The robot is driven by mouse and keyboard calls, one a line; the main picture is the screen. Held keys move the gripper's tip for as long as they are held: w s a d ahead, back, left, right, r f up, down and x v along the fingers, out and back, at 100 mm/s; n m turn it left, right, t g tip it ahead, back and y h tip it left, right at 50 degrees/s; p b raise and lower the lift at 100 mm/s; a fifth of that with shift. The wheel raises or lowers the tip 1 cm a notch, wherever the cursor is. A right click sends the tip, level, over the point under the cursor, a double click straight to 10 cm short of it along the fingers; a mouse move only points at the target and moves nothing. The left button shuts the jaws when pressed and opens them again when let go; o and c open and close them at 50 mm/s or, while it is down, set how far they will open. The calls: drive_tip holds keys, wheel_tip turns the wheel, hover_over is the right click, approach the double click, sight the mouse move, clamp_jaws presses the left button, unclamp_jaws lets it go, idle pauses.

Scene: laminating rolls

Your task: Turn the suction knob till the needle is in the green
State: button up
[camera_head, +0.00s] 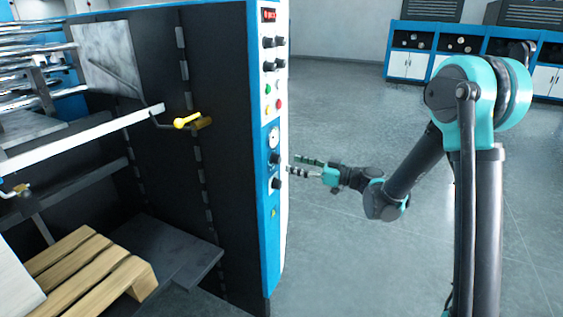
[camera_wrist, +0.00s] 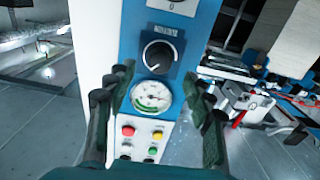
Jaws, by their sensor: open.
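A round black knob (camera_wrist: 158,55) with a white pointer line sits on a blue plate under a small label too blurred to read. Beside it, lower in the wrist view, is a round white gauge (camera_wrist: 150,97) with a green arc along its lower part; its thin needle is too small to place surely. In the head view the gauge (camera_head: 273,137) sits above the knob (camera_head: 275,158) on the machine's narrow control panel. My gripper (camera_head: 293,165) is open and empty, just right of the panel near the knob. In the wrist view its fingers (camera_wrist: 163,82) are spread, with the gauge between them and the knob just beyond.
Another black knob (camera_head: 276,183) is lower on the panel. Red, green and yellow buttons (camera_wrist: 128,131) lie beyond the gauge. More knobs and a red display (camera_head: 268,15) are higher up. A yellow handle (camera_head: 187,121) juts left of the panel.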

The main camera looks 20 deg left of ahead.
sight(280, 160)
drive_tip(key=a, duration=0.6)
drive_tip(key=shift+w, duration=0.2)
drive_tip(key=c, duration=1.2)
